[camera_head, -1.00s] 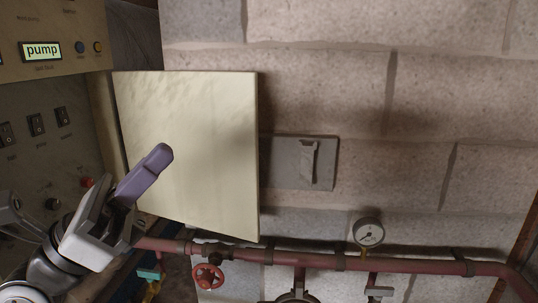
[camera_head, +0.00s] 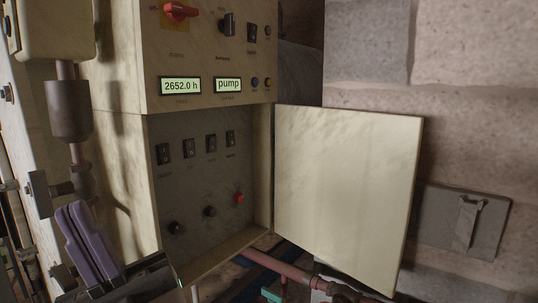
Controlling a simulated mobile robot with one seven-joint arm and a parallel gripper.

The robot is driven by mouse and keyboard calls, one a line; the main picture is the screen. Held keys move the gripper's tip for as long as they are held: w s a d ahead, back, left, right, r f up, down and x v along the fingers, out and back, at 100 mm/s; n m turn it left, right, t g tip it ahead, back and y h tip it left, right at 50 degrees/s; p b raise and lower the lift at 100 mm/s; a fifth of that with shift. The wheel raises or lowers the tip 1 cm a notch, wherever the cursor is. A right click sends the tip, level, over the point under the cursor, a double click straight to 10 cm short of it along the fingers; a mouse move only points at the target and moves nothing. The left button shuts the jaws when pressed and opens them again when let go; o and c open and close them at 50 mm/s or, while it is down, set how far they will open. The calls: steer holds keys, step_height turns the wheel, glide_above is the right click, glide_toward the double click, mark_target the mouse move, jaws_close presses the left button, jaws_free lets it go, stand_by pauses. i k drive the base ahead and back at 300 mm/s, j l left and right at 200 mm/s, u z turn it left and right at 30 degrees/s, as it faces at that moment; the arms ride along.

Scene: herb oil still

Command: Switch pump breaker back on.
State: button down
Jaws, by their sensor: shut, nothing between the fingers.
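An open panel box (camera_head: 210,190) stands in the middle, its cream door (camera_head: 345,190) swung out to the right. Inside is a row of several small dark breaker switches: the leftmost (camera_head: 163,153), then others (camera_head: 189,148) (camera_head: 211,142) and the rightmost (camera_head: 230,138). Their labels are too small to read, so I cannot tell which is the pump breaker. A display above reads "pump" (camera_head: 228,85). My gripper (camera_head: 82,212), with purple fingers, is shut and empty at the lower left, in front of the box's left side and apart from the switches.
Below the switches are two dark knobs (camera_head: 209,211) and a red button (camera_head: 239,198). Another display (camera_head: 180,86) reads 2652.0 h. A red rotary handle (camera_head: 181,11) is at the top. Pipework (camera_head: 70,110) stands at the left. A grey wall plate (camera_head: 460,222) is right of the door.

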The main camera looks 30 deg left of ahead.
mark_target(211, 140)
steer(key=u, duration=1.25)
steer(key=z, duration=0.25)
